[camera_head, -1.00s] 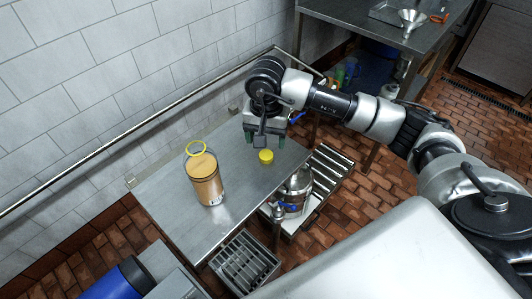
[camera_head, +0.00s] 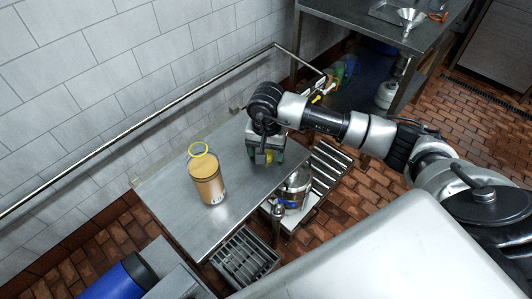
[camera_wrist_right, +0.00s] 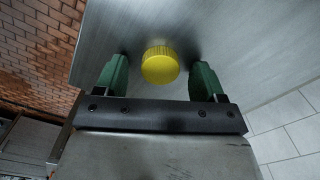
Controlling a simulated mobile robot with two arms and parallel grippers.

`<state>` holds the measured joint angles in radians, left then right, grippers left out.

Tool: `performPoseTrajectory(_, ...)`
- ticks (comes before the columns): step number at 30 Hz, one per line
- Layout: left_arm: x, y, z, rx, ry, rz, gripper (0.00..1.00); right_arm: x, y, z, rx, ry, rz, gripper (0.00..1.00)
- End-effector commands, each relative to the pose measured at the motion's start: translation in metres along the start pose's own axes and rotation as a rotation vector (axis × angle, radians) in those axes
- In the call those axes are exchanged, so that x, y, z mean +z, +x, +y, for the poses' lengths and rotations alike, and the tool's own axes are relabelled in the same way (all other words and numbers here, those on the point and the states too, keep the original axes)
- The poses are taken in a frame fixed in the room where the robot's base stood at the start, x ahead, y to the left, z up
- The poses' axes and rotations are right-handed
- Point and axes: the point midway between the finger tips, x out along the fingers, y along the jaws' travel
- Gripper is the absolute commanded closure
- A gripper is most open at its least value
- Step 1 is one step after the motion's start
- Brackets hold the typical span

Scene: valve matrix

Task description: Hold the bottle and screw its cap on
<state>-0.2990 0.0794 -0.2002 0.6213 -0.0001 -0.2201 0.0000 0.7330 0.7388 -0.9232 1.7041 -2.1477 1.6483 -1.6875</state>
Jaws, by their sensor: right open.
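The bottle (camera_head: 208,183), a clear container with tan contents and a yellow ring at its open top, stands upright on the steel table (camera_head: 225,215). The yellow ribbed cap (camera_wrist_right: 160,66) lies on the table to the right of the bottle, apart from it. My right gripper (camera_head: 265,158) is low over the table at the cap and mostly hides it in the head view. In the wrist view its green fingers are open, one on each side of the cap, with gaps on both sides. My left gripper is not in view.
A tiled wall (camera_head: 110,80) with a metal rail (camera_head: 150,118) runs behind the table. A grey crate (camera_head: 245,258) and a metal pot (camera_head: 293,188) on a rack are below its front edge. The tabletop around the bottle is clear.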

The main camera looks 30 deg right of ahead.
Motion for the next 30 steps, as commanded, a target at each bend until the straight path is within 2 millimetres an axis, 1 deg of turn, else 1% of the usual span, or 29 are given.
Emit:
performPoseTrajectory(4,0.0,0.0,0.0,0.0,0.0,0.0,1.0,0.0,0.0,0.0,0.0,0.0,0.0,0.3)
performPoseTrajectory(5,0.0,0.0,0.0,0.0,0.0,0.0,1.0,0.0,0.0,0.0,0.0,0.0,0.0,0.32)
performPoseTrajectory(9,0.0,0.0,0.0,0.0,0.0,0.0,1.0,0.0,0.0,0.0,0.0,0.0,0.0,0.53)
performPoseTrajectory(15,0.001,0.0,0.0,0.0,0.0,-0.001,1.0,0.0,-0.001,0.0,0.0,0.0,0.0,0.83)
performPoseTrajectory(25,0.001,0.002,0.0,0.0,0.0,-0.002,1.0,-0.001,-0.004,0.0,-0.001,-0.001,0.002,0.83)
performPoseTrajectory(28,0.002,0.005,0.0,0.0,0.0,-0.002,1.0,-0.001,-0.011,0.0,-0.002,-0.001,0.003,0.83)
performPoseTrajectory(30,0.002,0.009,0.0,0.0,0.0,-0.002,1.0,-0.001,-0.02,0.0,-0.003,-0.001,0.005,0.83)
